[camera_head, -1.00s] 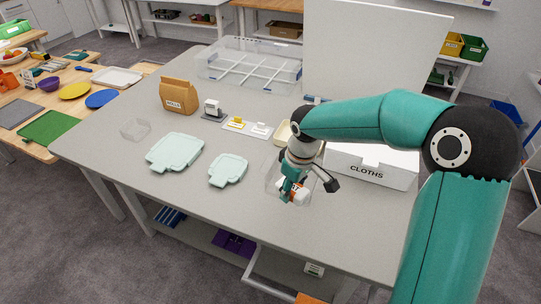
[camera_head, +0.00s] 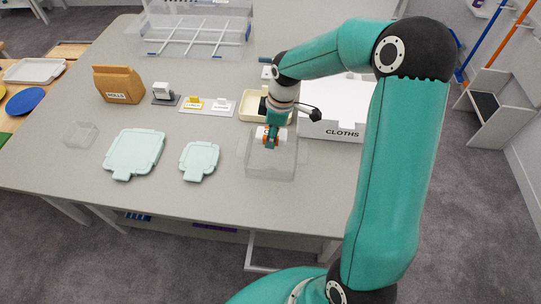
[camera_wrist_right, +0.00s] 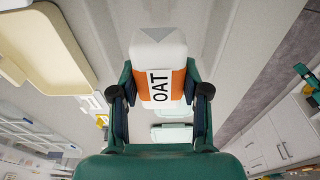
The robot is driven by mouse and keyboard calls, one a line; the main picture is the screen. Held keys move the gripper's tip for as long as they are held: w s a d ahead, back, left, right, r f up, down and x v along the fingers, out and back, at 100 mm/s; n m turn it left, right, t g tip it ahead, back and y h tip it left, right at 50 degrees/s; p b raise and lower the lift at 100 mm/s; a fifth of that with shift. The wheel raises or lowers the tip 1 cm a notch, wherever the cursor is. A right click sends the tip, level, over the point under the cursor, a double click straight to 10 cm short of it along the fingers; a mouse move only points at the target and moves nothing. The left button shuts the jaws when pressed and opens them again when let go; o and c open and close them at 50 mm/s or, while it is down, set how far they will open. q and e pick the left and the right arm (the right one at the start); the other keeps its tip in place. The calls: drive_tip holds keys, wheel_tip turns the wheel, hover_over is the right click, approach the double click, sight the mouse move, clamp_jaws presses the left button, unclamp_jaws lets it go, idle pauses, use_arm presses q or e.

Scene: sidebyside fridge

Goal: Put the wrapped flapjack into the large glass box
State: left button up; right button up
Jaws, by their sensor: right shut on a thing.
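My right gripper (camera_head: 271,139) is shut on the wrapped flapjack (camera_wrist_right: 161,82). The flapjack is a white and orange packet marked OAT, clamped between both fingers in the right wrist view. In the head view the flapjack (camera_head: 270,141) shows small and partly hidden by the fingers. The large glass box (camera_head: 271,171) is clear and open-topped, on the table at the near right. The gripper and flapjack appear over its back part; their height relative to the rim is hard to tell. My left gripper is not in view.
A cream tray (camera_head: 252,107) and the white CLOTHS box (camera_head: 336,122) stand close behind the glass box. Two pale green lids (camera_head: 135,153) (camera_head: 200,160) and a small clear box (camera_head: 81,135) lie to the left. A ROLLS bag (camera_head: 119,84) stands further back.

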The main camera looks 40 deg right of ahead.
sight(270, 159)
wheel_tip(270, 159, down, 9)
drive_tip(key=b, duration=0.5)
drive_tip(key=shift+f, duration=0.2)
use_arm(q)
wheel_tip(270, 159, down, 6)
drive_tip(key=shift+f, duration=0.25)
use_arm(e)
drive_tip(key=shift+r, duration=0.1)
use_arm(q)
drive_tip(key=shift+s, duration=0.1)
use_arm(e)
drive_tip(key=shift+s, duration=0.1)
drive_tip(key=o, duration=1.1)
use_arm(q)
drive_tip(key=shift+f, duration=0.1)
